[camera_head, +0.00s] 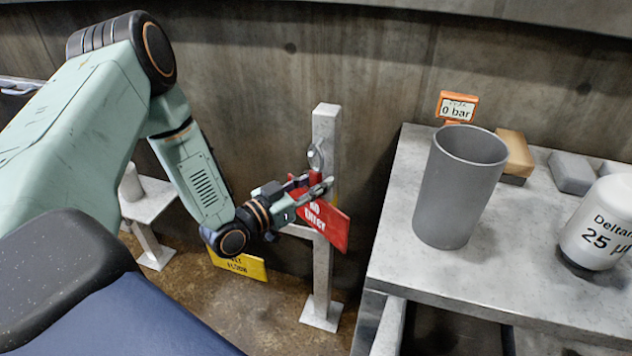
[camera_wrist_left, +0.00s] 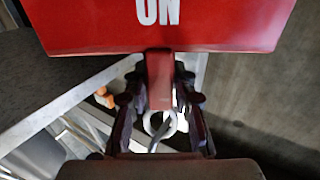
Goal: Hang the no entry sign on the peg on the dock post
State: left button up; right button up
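The red no entry sign (camera_head: 325,224) is in front of the dock post (camera_head: 323,150), tilted. Its lower part is left of centre of the workbench side and its lettering shows partly. In the left wrist view the sign (camera_wrist_left: 225,25) fills the top, with a red tab running down between the fingers of my left gripper (camera_wrist_left: 160,100). My left gripper (camera_head: 312,187) is shut on this tab beside the post. A light grey ring (camera_wrist_left: 148,122) shows beyond the tab, with a slanted rod at it. I cannot tell whether the ring is around the peg. My right gripper is out of view.
A grey workbench (camera_head: 395,245) at right holds a grey cylinder (camera_head: 450,205), a white canister (camera_head: 602,235) and blocks. A yellow sign (camera_head: 238,264) is low behind my left arm. A small white table (camera_head: 150,207) stands at left. A concrete wall is behind.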

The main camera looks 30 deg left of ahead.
pick_arm(q)
jog(key=o, duration=0.4)
jog(key=shift+s, duration=0.1)
jog(key=v, duration=0.5)
jog(key=shift+s+a, duration=0.25)
jog(key=shift+s, duration=0.1)
jog(key=shift+s+a, duration=0.1)
jog(key=shift+s, duration=0.65)
